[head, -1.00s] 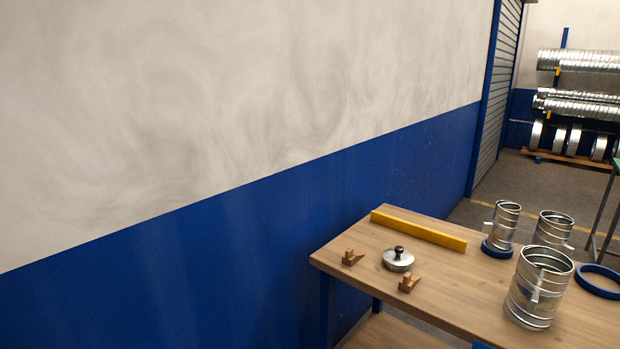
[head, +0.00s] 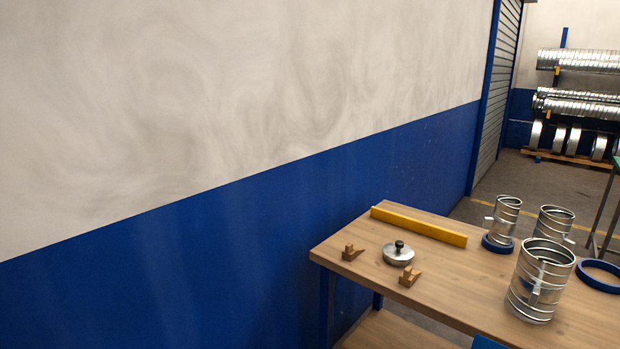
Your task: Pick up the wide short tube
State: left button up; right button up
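Three shiny metal tubes stand upright on the wooden table in the head view. A large tube (head: 540,282) with a tab on its side is nearest, at the table's right. A squatter tube (head: 553,226) stands behind it, its lower part partly hidden by the near one. A narrow tube (head: 506,217) stands at the back left, at a blue ring (head: 497,243). The squatter one looks like the wide short tube, but I cannot be certain of the sizes. Neither of my grippers is in view.
The table (head: 449,290) also holds a yellow bar (head: 418,226), a lidded metal piece with a black knob (head: 399,253), two wooden wedges (head: 351,252) (head: 409,277) and another blue ring (head: 600,276). A blue and white wall (head: 220,240) runs along the left. Duct racks (head: 578,100) stand far right.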

aim_at(541, 270)
jog(key=z, duration=1.3)
